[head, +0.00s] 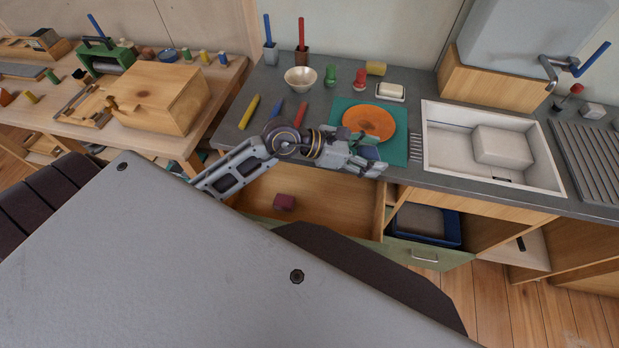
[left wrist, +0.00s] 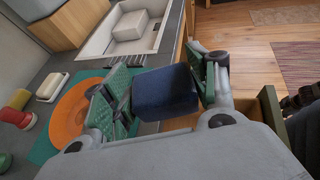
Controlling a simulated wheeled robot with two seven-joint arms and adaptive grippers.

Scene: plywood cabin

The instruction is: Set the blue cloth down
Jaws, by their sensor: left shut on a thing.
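The blue cloth (left wrist: 166,92) is a dark blue folded block in the left wrist view. It sits between the two green-padded fingers of my left gripper (left wrist: 160,85), which is shut on it. In the head view, my left gripper (head: 366,158) is over the front edge of the counter, near the teal mat (head: 398,150) and the open drawer. Only a small bluish part of the cloth (head: 369,152) shows there, behind the fingers. My right gripper is not in view.
The white sink (head: 455,145) is to the right. Bowl, shakers and coloured utensils stand left on the counter (head: 240,140).

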